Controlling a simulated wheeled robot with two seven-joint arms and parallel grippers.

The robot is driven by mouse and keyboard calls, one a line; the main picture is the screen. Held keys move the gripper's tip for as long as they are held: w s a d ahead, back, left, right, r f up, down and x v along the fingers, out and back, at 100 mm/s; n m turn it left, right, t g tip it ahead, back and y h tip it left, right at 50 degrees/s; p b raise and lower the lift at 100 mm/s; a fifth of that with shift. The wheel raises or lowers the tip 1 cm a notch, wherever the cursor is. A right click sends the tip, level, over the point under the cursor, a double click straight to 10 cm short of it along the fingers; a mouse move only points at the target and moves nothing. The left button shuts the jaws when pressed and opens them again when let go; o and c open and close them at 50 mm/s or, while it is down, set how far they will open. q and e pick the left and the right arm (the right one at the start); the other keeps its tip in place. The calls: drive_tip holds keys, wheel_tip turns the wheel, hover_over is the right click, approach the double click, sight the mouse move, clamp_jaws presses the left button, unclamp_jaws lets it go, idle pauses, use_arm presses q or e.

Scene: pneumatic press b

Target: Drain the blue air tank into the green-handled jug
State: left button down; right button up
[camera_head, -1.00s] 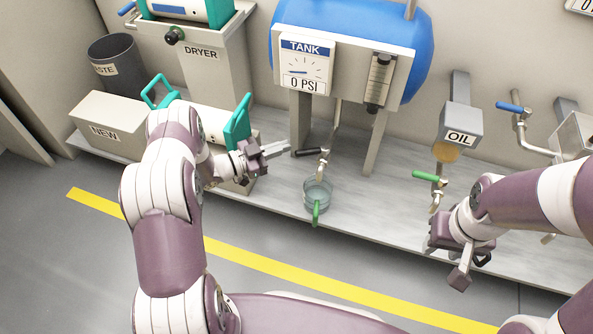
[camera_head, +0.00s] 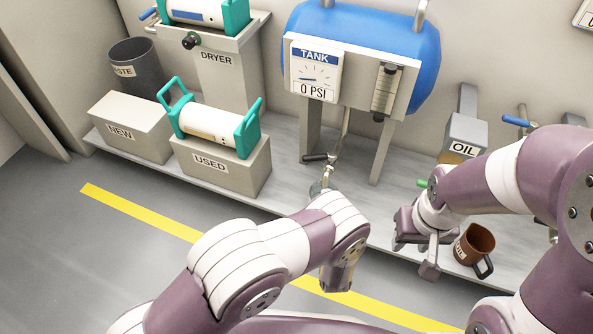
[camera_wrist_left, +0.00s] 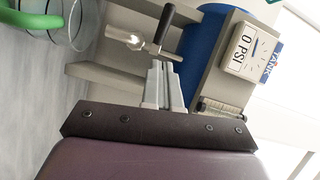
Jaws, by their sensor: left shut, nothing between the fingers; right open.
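The blue tank (camera_head: 362,40) stands at the back, its gauge (camera_head: 314,70) reading 0 PSI. Its drain valve's black handle (camera_head: 315,157) points left on the pipe underneath. The clear jug (camera_head: 317,187) is below the outlet, mostly hidden by my left arm. Its green handle (camera_wrist_left: 17,22) shows in the left wrist view.
Boxes marked NEW (camera_head: 130,125) and USED (camera_head: 222,165), a waste bin (camera_head: 136,68) and the dryer (camera_head: 222,70) are left. A teal-ended cylinder (camera_head: 212,125) lies on the USED box. The OIL dispenser (camera_head: 464,135) is right. The floor in front is clear.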

sight(307, 160)
use_arm(q)
drive_tip(key=shift+m+y, duration=0.3)
drive_tip(key=shift+y, duration=0.6)
drive_tip(key=b+x, duration=0.2)
drive_tip(key=x, duration=0.1)
drive_tip(key=a+b+x, duration=0.1)
drive_tip(key=b+x, duration=0.2)
drive_tip(key=x, duration=0.1)
drive_tip(key=b+x, duration=0.2)
drive_tip(key=x, duration=0.1)
drive_tip(key=shift+w+a+f+b, duration=0.15)
drive_tip(key=shift+w+a+b, duration=0.05)
drive_tip(key=shift+a+b, duration=0.2)
drive_tip(key=shift+w+a+r+m+t+h+p, duration=0.15)
drive_tip(key=shift+m+h+p, duration=0.2)
drive_tip(key=shift+h+p, duration=0.2)
drive_tip(key=shift+w+a+r+m+t+h+p, duration=0.1)
drive_tip(key=shift+w+a+m+t+h+p, duration=0.1)
drive_tip(key=shift+m+h+p, duration=0.25)
drive_tip(key=h, duration=0.1)
drive_tip(key=w+m+h+p, duration=0.1)
drive_tip(key=h, duration=0.1)
drive_tip(key=shift+a+f+m, duration=0.1)
drive_tip(key=shift+a+m, duration=0.2)
drive_tip(key=shift+a, duration=0.05)
drive_tip(key=shift+w+a+f+p, duration=0.1)
drive_tip(key=shift+w+a+p, duration=0.2)
drive_tip(key=shift+w, duration=0.5)
